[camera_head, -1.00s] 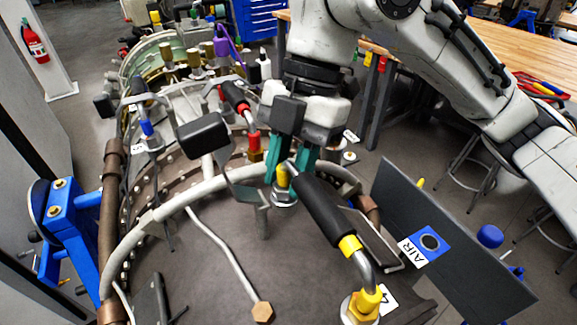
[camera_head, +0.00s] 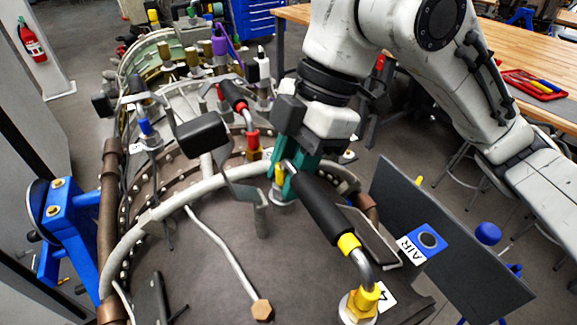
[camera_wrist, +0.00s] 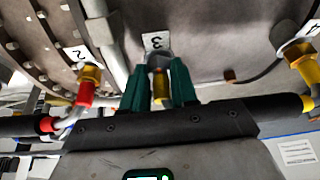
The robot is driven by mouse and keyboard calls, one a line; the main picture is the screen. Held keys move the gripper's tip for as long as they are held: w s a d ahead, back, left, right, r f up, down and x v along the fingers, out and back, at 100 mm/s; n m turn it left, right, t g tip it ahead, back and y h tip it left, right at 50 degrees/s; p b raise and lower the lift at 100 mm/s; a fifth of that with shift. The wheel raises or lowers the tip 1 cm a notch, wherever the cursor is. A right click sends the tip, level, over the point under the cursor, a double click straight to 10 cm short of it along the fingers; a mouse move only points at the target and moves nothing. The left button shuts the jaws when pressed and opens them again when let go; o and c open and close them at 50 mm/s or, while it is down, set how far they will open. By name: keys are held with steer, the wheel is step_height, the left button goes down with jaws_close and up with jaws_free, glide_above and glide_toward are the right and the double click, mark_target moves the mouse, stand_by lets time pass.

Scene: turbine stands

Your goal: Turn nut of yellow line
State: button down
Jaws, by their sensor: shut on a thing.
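The yellow line (camera_head: 318,210) is a black-sleeved hose with yellow bands. Its near end bends down into a brass nut with a yellow collar (camera_head: 362,303) by a label 4. Its other end reaches a yellow nut (camera_head: 280,174), partly hidden by my gripper. My gripper (camera_head: 290,172) has teal fingers, one on each side of that yellow nut. In the wrist view the fingers close on the yellow nut (camera_wrist: 159,86), below a silver fitting by a label 3. The brass fitting by label 4 (camera_wrist: 302,66) shows at the right there.
A line with red bands (camera_head: 240,103) stands left of my gripper, ending at a red and brass fitting (camera_head: 253,142). A black block (camera_head: 202,133) on a bracket is nearby. A grey panel marked AIR (camera_head: 455,240) stands at right. The casing surface in front is fairly clear.

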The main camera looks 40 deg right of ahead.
steer(key=c, duration=1.1)
jaws_free()
steer(key=shift+c, duration=0.2)
steer(key=shift+r, duration=0.1)
steer(key=b+v, duration=0.1)
steer(key=v, duration=0.9)
steer(key=shift+r, duration=0.3)
steer(key=shift+o, duration=0.3)
steer(key=shift+d, duration=0.1)
